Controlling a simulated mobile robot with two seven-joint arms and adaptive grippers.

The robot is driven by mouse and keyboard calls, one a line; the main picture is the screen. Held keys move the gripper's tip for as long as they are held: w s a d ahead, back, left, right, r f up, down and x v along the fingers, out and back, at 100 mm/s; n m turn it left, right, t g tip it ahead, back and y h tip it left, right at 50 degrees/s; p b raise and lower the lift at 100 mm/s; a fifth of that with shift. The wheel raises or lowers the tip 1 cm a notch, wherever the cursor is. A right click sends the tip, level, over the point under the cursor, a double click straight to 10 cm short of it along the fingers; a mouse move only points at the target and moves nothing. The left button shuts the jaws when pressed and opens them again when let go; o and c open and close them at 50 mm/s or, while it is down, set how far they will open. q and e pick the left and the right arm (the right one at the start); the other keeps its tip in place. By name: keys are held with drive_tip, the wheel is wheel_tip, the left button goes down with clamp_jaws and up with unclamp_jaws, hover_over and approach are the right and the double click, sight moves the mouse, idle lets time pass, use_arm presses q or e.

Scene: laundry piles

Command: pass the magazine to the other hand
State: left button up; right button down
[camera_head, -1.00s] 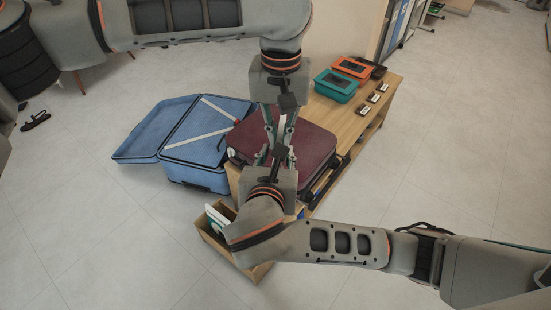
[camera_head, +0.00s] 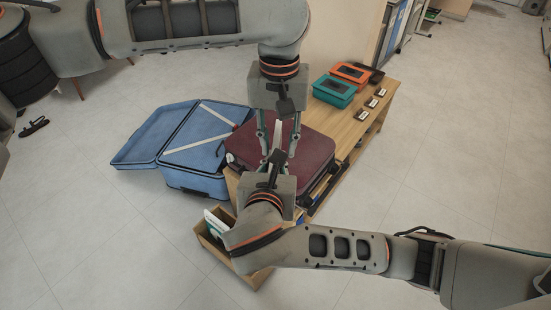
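My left gripper (camera_head: 278,147), on the arm from the upper left, points down the picture over the maroon suitcase, with its two greenish fingers spread apart. My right gripper (camera_head: 276,158), on the arm from the lower right, points up the picture towards it, and the two overlap in this view. A thin pale strip (camera_head: 277,134) shows between the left fingers; it may be the magazine seen edge-on, but it is too small to be sure. The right fingertips are largely hidden, so I cannot tell what they hold.
The maroon suitcase (camera_head: 312,153) lies on a wooden bench (camera_head: 345,132). Teal (camera_head: 334,90) and orange (camera_head: 351,72) boxes and small dark items stand farther along it. An open blue suitcase (camera_head: 192,165) lies left. A wooden box (camera_head: 249,262) holds white items. Floor right is clear.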

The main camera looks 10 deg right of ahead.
use_arm(q)
wheel_tip(320, 180, up, 12)
drive_tip(key=f, duration=0.1)
drive_tip(key=s+d+r+m+h, duration=0.3)
drive_tip(key=s+d+m+h, duration=0.15)
drive_tip(key=h, duration=0.25)
drive_tip(key=w+a+f+t+h, duration=0.1)
drive_tip(key=w+a+f+h, duration=0.1)
drive_tip(key=w+a+f, duration=0.3)
drive_tip(key=w+a+f+t+h, duration=0.1)
drive_tip(key=w+a+f+h, duration=0.2)
drive_tip(key=f, duration=0.4)
drive_tip(key=w+a+f+n+t+y, duration=0.1)
drive_tip(key=a+f+t, duration=0.2)
drive_tip(key=f, duration=0.5)
drive_tip(key=w+a+f+n+t, duration=0.1)
drive_tip(key=a+f+t, duration=0.1)
drive_tip(key=f, duration=0.7)
drive_tip(key=s+a+f+t+y, duration=0.3)
drive_tip(key=s+a+f+y, duration=0.5)
drive_tip(key=s+a+f, duration=1)
wheel_tip(320, 180, down, 3)
drive_tip(key=shift+s+r+n+t, duration=0.1)
drive_tip(key=shift+s+n+t, duration=0.3)
drive_tip(key=shift+s, duration=0.85)
